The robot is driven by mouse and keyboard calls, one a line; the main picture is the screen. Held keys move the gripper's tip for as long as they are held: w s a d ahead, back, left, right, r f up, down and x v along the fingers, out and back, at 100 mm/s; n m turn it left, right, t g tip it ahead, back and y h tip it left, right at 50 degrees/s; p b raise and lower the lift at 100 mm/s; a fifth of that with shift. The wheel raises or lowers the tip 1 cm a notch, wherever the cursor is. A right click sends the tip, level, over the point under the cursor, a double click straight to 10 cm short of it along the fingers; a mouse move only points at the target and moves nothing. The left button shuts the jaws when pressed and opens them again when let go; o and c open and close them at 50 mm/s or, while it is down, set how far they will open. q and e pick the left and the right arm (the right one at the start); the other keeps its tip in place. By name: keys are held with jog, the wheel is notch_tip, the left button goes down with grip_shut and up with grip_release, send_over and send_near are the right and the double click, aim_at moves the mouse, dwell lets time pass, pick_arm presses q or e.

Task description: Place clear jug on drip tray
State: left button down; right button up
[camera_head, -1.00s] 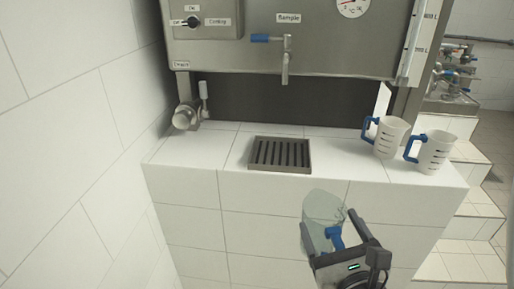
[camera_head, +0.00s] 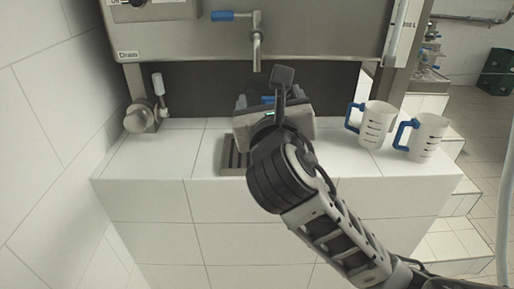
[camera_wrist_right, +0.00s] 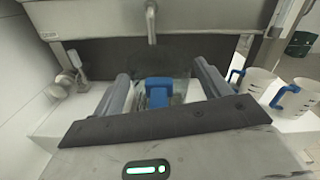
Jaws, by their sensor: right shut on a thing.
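My right gripper (camera_head: 268,92) is above the tiled counter at the drip tray, under the tap. It is shut on the clear jug. In the right wrist view the clear jug (camera_wrist_right: 180,88) shows between the fingers (camera_wrist_right: 160,80), with its blue handle (camera_wrist_right: 157,92) toward me. In the head view the gripper hides nearly all of the jug. The drip tray (camera_head: 231,160) is a dark slatted grate in the counter, partly covered by my arm. I cannot tell whether the jug's base touches it. My left gripper is out of view.
Two white jugs with blue handles (camera_head: 376,122) (camera_head: 428,137) stand to the right on the counter. The steel tap (camera_head: 256,45) hangs just behind and above my gripper. A drain valve (camera_head: 140,118) is at the left. The counter's left part (camera_head: 160,155) is clear.

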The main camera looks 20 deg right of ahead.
jog(key=w+f, duration=0.1)
jog(key=w, duration=0.1)
jog(key=w+f, duration=0.1)
jog(key=w, duration=0.2)
jog(key=w+d+f, duration=0.1)
jog(key=w, duration=0.2)
jog(key=shift+d+f, duration=0.1)
jog(key=shift+f, duration=0.15)
jog(key=w+f+b, duration=0.1)
jog(key=w+f, duration=0.4)
jog(key=f, duration=0.4)
jog(key=shift+w+d+b, duration=0.25)
jog(key=shift+d+b, duration=0.15)
jog(key=shift+f, duration=0.2)
jog(key=o, duration=1.1)
jog(key=shift+f, duration=0.1)
